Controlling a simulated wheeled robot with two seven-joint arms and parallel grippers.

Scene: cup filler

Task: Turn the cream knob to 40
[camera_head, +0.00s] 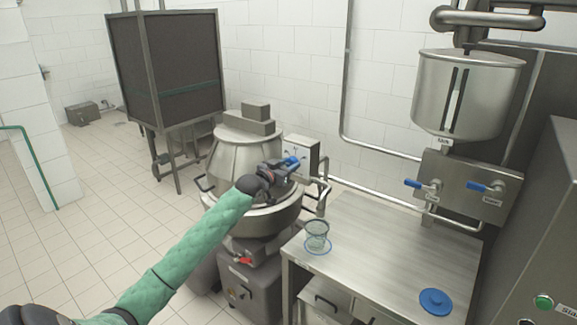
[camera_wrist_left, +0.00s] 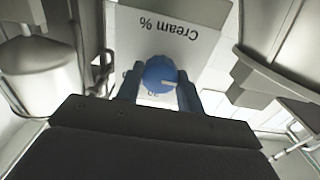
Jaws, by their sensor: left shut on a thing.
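The cream knob (camera_wrist_left: 160,75) is a round blue dial with a white pointer line, which points to the right in the left wrist view. It sits on a white panel (camera_wrist_left: 190,38) lettered "Cream %", upside down in that view. Scale figures around the knob are partly hidden and too small to read surely. My right gripper is not in view.
The steel kettle (camera_head: 238,155) stands close beside my left gripper. A steel table (camera_head: 385,240) at the right bears a clear cup (camera_head: 317,233) and a blue lid (camera_head: 435,301). A steel hopper (camera_head: 465,95) with blue-handled taps hangs above. Pipes run beside the box.

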